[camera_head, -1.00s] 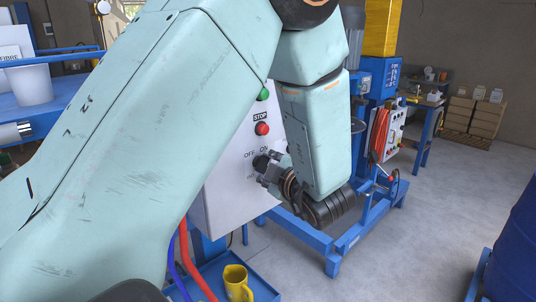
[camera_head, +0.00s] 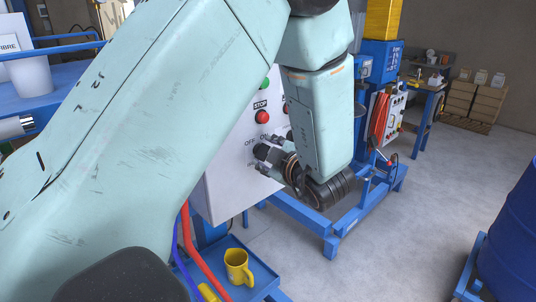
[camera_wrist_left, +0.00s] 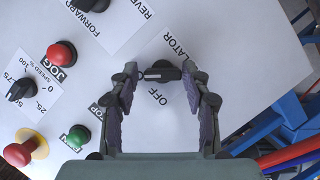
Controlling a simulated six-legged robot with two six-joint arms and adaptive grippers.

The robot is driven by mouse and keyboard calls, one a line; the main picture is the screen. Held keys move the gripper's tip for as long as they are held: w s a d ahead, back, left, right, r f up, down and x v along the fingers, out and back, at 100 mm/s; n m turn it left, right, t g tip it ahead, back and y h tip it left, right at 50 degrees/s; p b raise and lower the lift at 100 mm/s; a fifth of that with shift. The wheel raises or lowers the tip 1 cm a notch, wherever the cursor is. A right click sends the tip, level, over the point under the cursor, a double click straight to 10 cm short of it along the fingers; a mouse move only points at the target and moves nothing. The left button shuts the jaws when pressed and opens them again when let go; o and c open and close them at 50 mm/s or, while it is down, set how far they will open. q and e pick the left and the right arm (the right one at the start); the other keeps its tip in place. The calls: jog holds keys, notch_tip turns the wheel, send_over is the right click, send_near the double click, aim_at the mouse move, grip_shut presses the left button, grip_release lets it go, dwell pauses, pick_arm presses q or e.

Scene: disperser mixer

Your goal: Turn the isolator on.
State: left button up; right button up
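The isolator is a black rotary knob (camera_wrist_left: 163,72) on a white control panel (camera_wrist_left: 230,50). In the left wrist view its bar lies across the picture, and the OFF label is just below it. A partly hidden label ending in "LATOR" is above it. My left gripper (camera_wrist_left: 160,80) is open, with one finger on each side of the knob and gaps between. In the head view, the left gripper (camera_head: 268,158) is at the panel just below the OFF and ON labels and largely covers the knob. My right gripper is in neither view.
The panel also carries a red stop button (camera_head: 263,117), a green button (camera_wrist_left: 78,136), a red jog button (camera_wrist_left: 61,54) and a speed knob (camera_wrist_left: 22,88). A yellow mug (camera_head: 238,267) stands on a blue tray below. Blue frame bars are beside the panel.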

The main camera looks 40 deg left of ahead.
pick_arm(q)
jog(key=shift+o, duration=0.9)
jog(key=shift+f, duration=0.1)
jog(key=shift+s, duration=0.1)
